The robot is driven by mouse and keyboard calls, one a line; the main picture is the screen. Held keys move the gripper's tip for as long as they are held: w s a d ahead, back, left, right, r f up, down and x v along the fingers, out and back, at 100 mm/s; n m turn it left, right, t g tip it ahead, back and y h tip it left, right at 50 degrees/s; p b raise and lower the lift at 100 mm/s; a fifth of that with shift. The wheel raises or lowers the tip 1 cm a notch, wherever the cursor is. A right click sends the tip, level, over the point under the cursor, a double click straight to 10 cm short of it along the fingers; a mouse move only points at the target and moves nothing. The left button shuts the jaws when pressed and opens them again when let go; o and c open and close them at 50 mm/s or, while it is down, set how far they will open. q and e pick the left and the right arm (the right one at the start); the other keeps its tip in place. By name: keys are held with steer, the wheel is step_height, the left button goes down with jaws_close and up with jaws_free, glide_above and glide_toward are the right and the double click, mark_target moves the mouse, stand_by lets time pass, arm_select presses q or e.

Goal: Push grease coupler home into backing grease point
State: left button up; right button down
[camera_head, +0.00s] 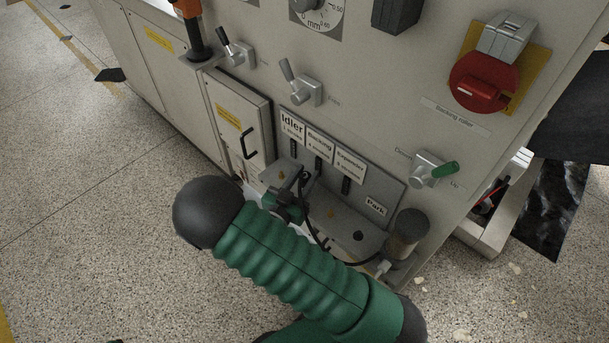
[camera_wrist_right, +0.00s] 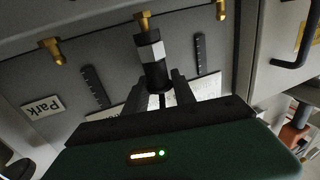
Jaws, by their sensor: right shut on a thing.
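My right gripper (camera_head: 289,203) is in front of the labelled lower panel; its fingers also show in the right wrist view (camera_wrist_right: 158,92). It is shut on the grease coupler (camera_wrist_right: 151,58), a dark cylinder with a light band. The coupler's tip overlaps the lower end of the brass backing grease point (camera_wrist_right: 143,18), the middle of three; whether it is seated on it I cannot tell. In the head view the gripper and arm partly hide this spot. A black hose (camera_head: 314,228) runs from the gripper area to the right.
Brass points for the expander (camera_wrist_right: 52,50) and idler (camera_wrist_right: 220,9) flank the middle one. A Park label (camera_head: 375,207) and a dark cylinder (camera_head: 408,234) stand to the right. A cabinet door handle (camera_head: 249,143) is close on the left. Open floor (camera_head: 110,210) lies left.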

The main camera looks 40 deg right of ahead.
steer(key=shift+f+b, duration=0.5)
steer(key=shift+f, duration=0.35)
steer(key=c, duration=0.9)
jaws_free()
steer(key=shift+c, duration=0.2)
